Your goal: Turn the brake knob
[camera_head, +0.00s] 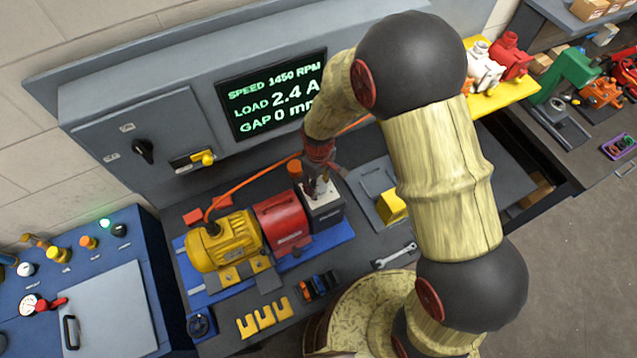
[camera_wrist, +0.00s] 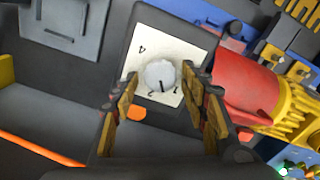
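The brake knob (camera_wrist: 160,75) is a pale round dial on a white plate marked with numbers, on top of a dark box. In the wrist view its dark pointer line points down, near the 2 and the 1. In the head view the brake box (camera_head: 327,219) with its white plate stands at the right end of the motor row, and my gripper hides the knob. My gripper (camera_wrist: 160,79) is open, one finger on each side of the knob, with small gaps visible. It comes down from above the box in the head view (camera_head: 319,184).
A red coupling housing (camera_head: 282,226) and a yellow motor (camera_head: 226,241) stand left of the box. An orange cable (camera_head: 246,184) runs behind them. A screen (camera_head: 272,97) shows 1450 RPM, 2.4 A and a gap of 0. A wrench (camera_head: 395,255) lies to the right.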

